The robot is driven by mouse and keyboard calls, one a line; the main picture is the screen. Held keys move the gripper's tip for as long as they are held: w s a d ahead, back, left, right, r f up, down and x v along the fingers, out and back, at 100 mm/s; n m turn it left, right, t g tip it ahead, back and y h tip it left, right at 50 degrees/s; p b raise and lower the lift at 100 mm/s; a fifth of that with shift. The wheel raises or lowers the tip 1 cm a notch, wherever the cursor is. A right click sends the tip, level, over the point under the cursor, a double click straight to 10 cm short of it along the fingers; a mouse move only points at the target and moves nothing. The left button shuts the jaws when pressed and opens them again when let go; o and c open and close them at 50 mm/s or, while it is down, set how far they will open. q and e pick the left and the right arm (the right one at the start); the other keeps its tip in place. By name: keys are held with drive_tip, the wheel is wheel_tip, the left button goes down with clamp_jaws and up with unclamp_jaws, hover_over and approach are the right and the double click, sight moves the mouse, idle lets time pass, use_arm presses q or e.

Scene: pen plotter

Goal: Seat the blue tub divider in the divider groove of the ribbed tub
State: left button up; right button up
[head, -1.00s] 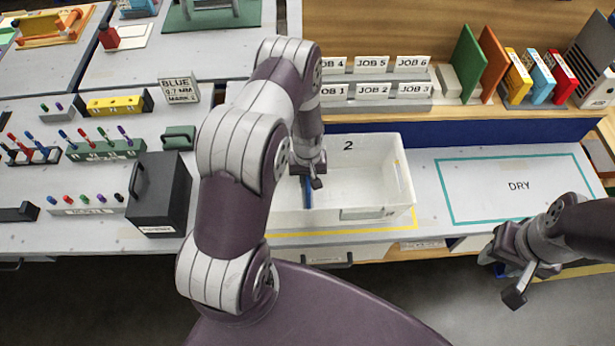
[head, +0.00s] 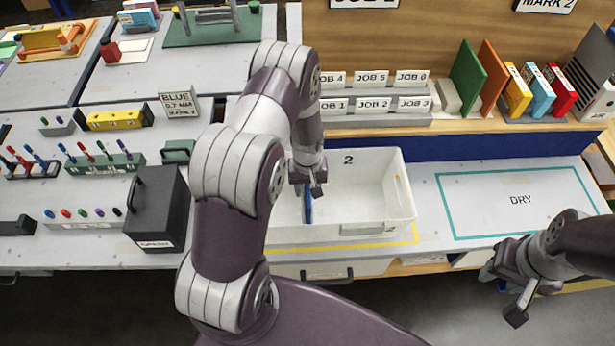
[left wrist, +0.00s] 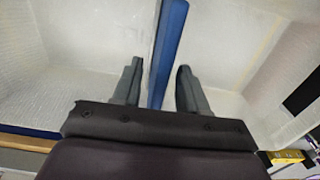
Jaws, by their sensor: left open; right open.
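The white ribbed tub (head: 404,190), marked 2, stands on the bench; my left arm hides its left part. The blue tub divider (head: 308,208) stands upright inside it. My left gripper (head: 310,188) is just above the divider. In the left wrist view the blue divider (left wrist: 168,45) runs between the fingertips of my left gripper (left wrist: 158,72). The fingers are open, with a gap on each side of it. The groove and the divider's lower edge are hidden, so I cannot tell how deep it sits. My right gripper (head: 508,290) is open and empty, off the bench's front edge.
A teal-outlined DRY area (head: 520,198) to the right of the tub is clear. Job-labelled holders (head: 375,95) stand on the shelf behind. A dark box (head: 158,210) and pen racks (head: 105,155) stand to the left.

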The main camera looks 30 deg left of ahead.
use_arm(q)
wheel_tip(320, 180, up, 8)
drive_tip(key=shift+r+b, duration=0.2)
drive_tip(key=shift+b, duration=0.75)
drive_tip(key=s+d+r+m+t, duration=0.2)
drive_tip(key=s+d+r+m, duration=0.5)
drive_tip(key=s+r, duration=0.55)
drive_tip(key=shift+n, duration=0.3)
drive_tip(key=f+b, duration=0.2)
drive_tip(key=f, duration=0.1)
drive_tip(key=f+b, duration=0.1)
drive_tip(key=b, duration=0.1)
drive_tip(key=shift+s+d+f, duration=0.1)
drive_tip(key=shift+d+f, duration=0.2)
drive_tip(key=shift+f, duration=0.05)
